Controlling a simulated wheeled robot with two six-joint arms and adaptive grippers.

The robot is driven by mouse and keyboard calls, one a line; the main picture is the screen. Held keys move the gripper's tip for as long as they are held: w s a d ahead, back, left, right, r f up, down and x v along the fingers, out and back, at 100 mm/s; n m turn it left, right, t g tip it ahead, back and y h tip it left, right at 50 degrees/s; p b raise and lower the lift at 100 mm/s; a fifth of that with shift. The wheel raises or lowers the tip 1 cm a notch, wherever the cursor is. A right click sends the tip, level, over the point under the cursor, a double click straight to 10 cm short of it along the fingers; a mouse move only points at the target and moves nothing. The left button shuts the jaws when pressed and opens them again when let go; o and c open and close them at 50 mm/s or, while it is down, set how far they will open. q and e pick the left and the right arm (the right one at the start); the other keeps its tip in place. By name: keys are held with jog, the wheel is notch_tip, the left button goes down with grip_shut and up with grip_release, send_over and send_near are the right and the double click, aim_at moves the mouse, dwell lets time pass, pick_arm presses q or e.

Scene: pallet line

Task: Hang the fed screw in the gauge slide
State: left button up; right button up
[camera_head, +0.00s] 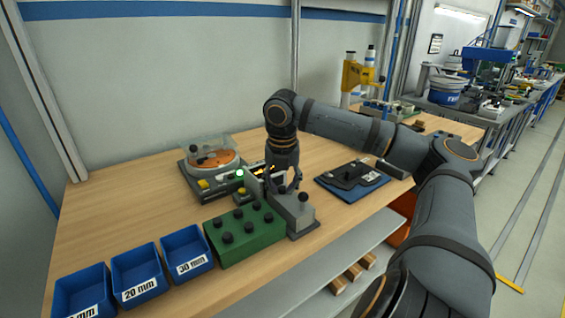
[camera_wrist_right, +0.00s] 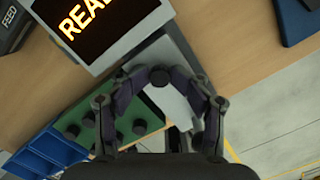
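The gauge, a grey sloped block with a black knob (camera_head: 303,197), stands at the front of the bench. Its pale sloped face shows in the right wrist view (camera_wrist_right: 172,103). My right gripper (camera_head: 284,186) points down over the gauge's back part. In the right wrist view my right gripper (camera_wrist_right: 167,82) has its fingers apart, with a round black knob (camera_wrist_right: 159,76) showing between the tips; contact cannot be told. The feeder (camera_head: 212,160), an orange bowl under a clear cover, stands behind left. I cannot make out a screw. My left gripper is not in view.
A green block with several black knobs (camera_head: 245,240) stands left of the gauge. Blue bins (camera_head: 190,252) with length labels line the front left. A lit display (camera_wrist_right: 100,25) stands behind the gauge. A black device on a blue mat (camera_head: 352,180) lies right.

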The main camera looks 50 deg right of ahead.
aim_at(282, 188)
jog(key=shift+r, duration=0.1)
dwell(0.4)
jog(key=shift+r+p, duration=0.3)
jog(key=shift+p, duration=0.05)
notch_tip(282, 188, up, 4)
jog(key=p, duration=0.3)
jog(key=shift+f, duration=0.2)
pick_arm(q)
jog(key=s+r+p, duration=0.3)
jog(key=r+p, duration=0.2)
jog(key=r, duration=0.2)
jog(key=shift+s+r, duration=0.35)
pick_arm(e)
notch_tip(282, 188, up, 9)
jog(key=a, duration=0.1)
jog(key=shift+s, duration=0.45)
